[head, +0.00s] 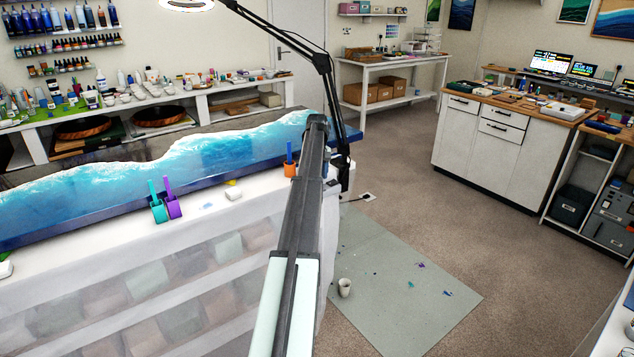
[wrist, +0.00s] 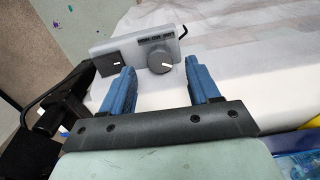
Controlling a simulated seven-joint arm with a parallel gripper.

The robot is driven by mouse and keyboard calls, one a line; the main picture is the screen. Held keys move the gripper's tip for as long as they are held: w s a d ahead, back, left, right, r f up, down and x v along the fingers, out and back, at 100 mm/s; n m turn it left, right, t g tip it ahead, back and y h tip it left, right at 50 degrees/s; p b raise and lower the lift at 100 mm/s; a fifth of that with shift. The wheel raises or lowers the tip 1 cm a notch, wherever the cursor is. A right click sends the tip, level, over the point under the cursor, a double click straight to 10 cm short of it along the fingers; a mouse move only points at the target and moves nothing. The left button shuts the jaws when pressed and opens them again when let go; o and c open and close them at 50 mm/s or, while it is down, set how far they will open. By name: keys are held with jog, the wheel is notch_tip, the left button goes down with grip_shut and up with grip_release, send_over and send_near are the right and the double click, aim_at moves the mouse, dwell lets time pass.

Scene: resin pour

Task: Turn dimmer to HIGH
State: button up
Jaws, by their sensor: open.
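The dimmer is a grey box in the wrist view, with a round dark grey knob (wrist: 159,59) that carries a white pointer mark. Its body (wrist: 137,42) also has a darker square part with a small white mark at left.
In the head view, a blue and white resin piece (head: 215,150) lies on the covered table, with teal (head: 157,210) and purple (head: 173,208) cups in front. A black lamp arm (head: 325,70) rises beside my arm.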

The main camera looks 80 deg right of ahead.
jog(key=shift+f, duration=1.45)
jog(key=shift+c, duration=0.2)
jog(key=c, duration=1)
jog(key=shift+m, duration=3)
